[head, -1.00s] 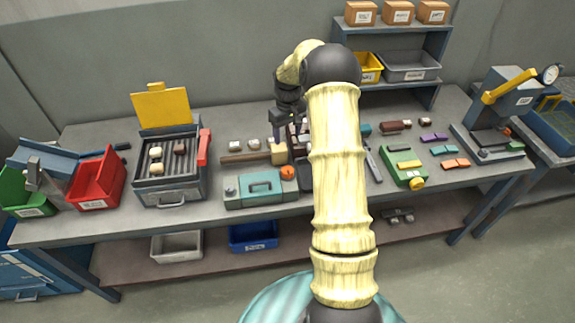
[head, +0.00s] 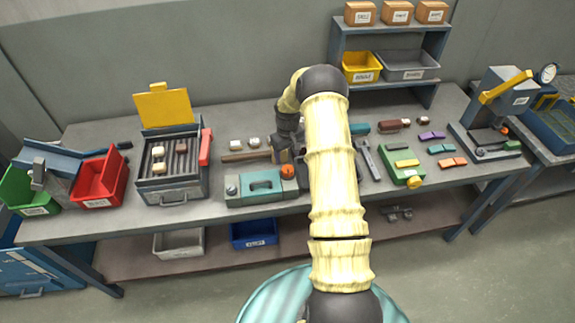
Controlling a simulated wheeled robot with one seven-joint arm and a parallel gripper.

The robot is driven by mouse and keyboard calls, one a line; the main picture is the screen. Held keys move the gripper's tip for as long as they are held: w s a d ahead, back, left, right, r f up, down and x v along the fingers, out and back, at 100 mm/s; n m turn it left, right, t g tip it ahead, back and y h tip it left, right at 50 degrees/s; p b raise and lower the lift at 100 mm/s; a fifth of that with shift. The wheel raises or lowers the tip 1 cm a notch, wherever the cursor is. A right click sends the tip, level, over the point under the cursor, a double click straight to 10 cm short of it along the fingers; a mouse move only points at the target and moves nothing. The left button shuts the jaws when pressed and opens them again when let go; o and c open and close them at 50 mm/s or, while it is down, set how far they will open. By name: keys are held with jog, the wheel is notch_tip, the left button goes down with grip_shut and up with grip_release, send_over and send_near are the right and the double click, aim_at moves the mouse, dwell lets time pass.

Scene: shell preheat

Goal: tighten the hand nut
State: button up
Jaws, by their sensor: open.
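A round orange knob (head: 288,171), which looks like the hand nut, sits at the right end of the teal fixture (head: 240,199) near the bench's front edge. My gripper (head: 283,157) points down just behind and above this knob. Its jaws are open and dark, small in the picture. I cannot tell whether they touch the knob. A yellow knob (head: 416,182) sits on the front of a green fixture (head: 399,176) to the right. My arm covers the bench directly right of the teal fixture.
A wooden-handled hammer (head: 244,157) lies behind the teal fixture, its head mostly hidden by my gripper. A grill-like heater (head: 170,190) with a raised yellow lid and a red bin (head: 98,181) stand left. A press (head: 497,105) stands right. The front strip of the bench is clear.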

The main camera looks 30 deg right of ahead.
aim_at(288, 169)
notch_tip(288, 169, down, 8)
jog(key=shift+r+p, duration=0.25)
jog(key=shift+p, duration=0.8)
jog(key=c, duration=1)
